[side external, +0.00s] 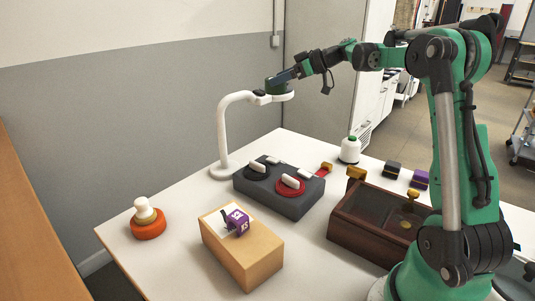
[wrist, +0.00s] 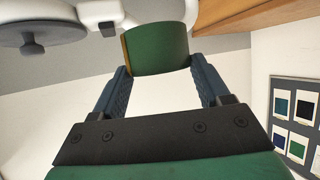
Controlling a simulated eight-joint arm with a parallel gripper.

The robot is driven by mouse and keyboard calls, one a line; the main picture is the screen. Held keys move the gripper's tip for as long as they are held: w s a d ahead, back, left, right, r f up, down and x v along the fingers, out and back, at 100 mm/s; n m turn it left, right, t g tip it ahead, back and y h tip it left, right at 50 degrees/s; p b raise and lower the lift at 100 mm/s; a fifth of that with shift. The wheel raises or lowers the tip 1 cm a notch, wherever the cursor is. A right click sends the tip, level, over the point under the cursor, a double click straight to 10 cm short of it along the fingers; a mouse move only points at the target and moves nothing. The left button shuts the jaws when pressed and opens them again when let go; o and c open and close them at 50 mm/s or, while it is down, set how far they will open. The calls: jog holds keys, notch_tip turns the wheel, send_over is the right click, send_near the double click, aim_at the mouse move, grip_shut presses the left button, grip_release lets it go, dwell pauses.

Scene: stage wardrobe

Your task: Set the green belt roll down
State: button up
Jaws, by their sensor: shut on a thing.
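The green belt roll (wrist: 156,50) is between the two blue fingers of my gripper (wrist: 158,66) in the wrist view, with a thin yellowish edge on its left side. The fingers are shut on it. In the side view my gripper (side external: 284,77) is raised high above the far part of the table, and the dark green roll (side external: 275,85) shows at its tip. It is close to the top end of a white curved stand (side external: 222,130); I cannot tell whether they touch.
The white table (side external: 180,265) holds a grey box (side external: 290,205) with black and red rolls, a brown partitioned box (side external: 355,235), a light wooden block (side external: 245,262) with a purple item, an orange roll (side external: 148,229) and a white bottle (side external: 350,152). The left front of the table has bare room.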

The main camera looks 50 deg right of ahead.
jog(key=s+a+r, duration=0.2)
jog(key=a, duration=1)
jog(key=s+a+r, duration=0.1)
jog(key=s+a, duration=0.1)
jog(key=a, duration=1)
jog(key=s+f+m+h, duration=0.4)
jog(key=f, duration=0.5)
jog(key=shift+s+f+t+h, duration=0.15)
jog(key=shift+s+t+h, duration=0.15)
jog(key=shift+t, duration=0.1)
jog(key=shift+d, duration=0.15)
jog(key=w+d+n+y, duration=0.1)
jog(key=w+d, duration=0.1)
jog(key=d, duration=0.6)
jog(key=w+d+r+n+y, duration=0.1)
jog(key=w+d, duration=0.2)
jog(key=d, duration=0.5)
jog(key=w+d+r+y, duration=0.1)
jog(key=w+d, duration=0.2)
jog(key=d, duration=0.5)
jog(key=shift+d+r+n, duration=0.25)
jog(key=shift+n, duration=0.15)
jog(key=s+d+r+n+g+y, duration=0.1)
jog(key=s+d+y, duration=0.1)
jog(key=d, duration=0.5)
jog(key=shift+s+n, duration=0.3)
jog(key=shift+s, duration=0.1)
